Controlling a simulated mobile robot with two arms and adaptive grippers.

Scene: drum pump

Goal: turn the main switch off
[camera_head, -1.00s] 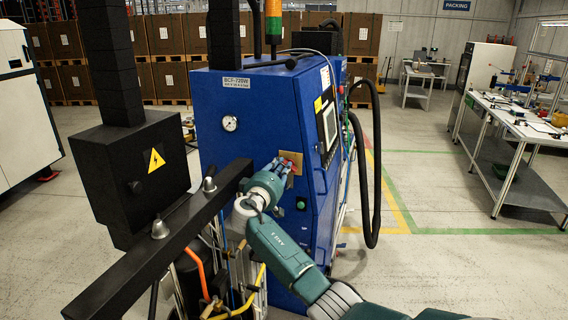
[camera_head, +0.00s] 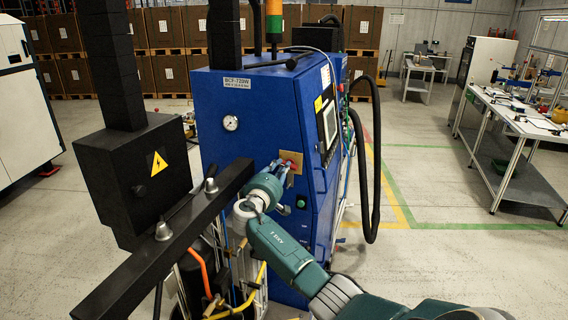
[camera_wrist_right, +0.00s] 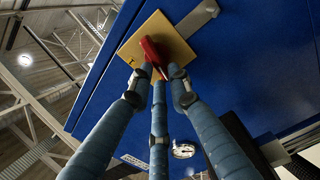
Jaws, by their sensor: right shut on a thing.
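The main switch (camera_wrist_right: 152,52) is a red handle on a yellowish square plate (camera_wrist_right: 170,27), fixed to the blue machine (camera_head: 240,100). In the head view the red switch (camera_head: 291,164) shows small at the corner of the machine's front. My right gripper (camera_head: 280,165) reaches up to it. In the right wrist view the blue-grey fingers of the right gripper (camera_wrist_right: 160,74) are closed around the red handle, their tips close to the plate. The far end of the handle is partly hidden by the fingers. My left gripper is not in view.
A black beam (camera_head: 160,250) with a black box (camera_head: 133,180) stands close on the left. A green button (camera_head: 301,201) sits below the switch. Black hoses (camera_head: 372,190) hang at the machine's right. The floor further right is clear up to a workbench (camera_head: 510,120).

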